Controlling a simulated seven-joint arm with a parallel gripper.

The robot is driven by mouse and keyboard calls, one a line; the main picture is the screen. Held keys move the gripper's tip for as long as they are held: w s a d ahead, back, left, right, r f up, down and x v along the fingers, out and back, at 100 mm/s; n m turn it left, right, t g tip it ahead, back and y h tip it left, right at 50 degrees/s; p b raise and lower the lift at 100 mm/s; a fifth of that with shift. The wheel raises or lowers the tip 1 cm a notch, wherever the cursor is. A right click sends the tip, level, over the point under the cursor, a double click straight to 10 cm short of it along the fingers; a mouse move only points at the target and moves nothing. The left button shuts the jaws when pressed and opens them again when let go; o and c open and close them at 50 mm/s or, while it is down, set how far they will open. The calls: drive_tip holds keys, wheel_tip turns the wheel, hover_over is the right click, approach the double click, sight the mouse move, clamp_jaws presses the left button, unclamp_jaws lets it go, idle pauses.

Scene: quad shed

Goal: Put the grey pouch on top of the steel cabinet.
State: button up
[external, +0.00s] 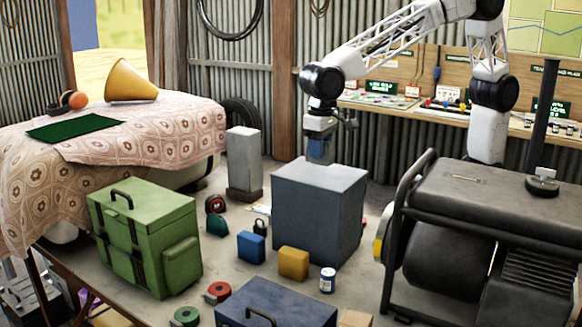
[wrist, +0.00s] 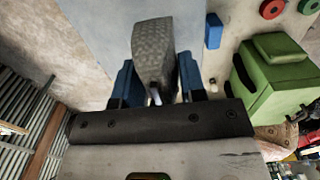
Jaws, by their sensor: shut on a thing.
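The grey pouch (wrist: 153,48) is held between the blue fingers of my gripper (wrist: 155,85) in the wrist view. In the external view my gripper (external: 320,150) points down over the back part of the steel cabinet (external: 318,205), a blue-grey box on the floor. The cabinet's pale top (wrist: 100,25) shows behind the pouch in the wrist view. The pouch is hard to make out in the external view. I cannot tell whether it touches the cabinet top.
A green bag (external: 145,240) stands to the left, with a blue block (external: 251,247) and a yellow block (external: 293,263) in front of the cabinet. A black generator (external: 480,200) stands close on the right. A grey post (external: 244,160) stands behind left. The cabinet top looks otherwise clear.

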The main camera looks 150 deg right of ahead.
drive_tip(key=shift+w+d+f, duration=0.1)
drive_tip(key=shift+w+d, duration=0.25)
drive_tip(key=shift+w, duration=0.25)
drive_tip(key=shift+w+d+f, duration=0.1)
drive_tip(key=shift+w+d, duration=0.25)
drive_tip(key=shift+w, duration=0.25)
drive_tip(key=shift+f, duration=1.7)
drive_tip(key=shift+f, duration=0.15)
drive_tip(key=o, duration=0.9)
wheel_tip(320, 180, up, 12)
drive_tip(key=shift+r, duration=0.15)
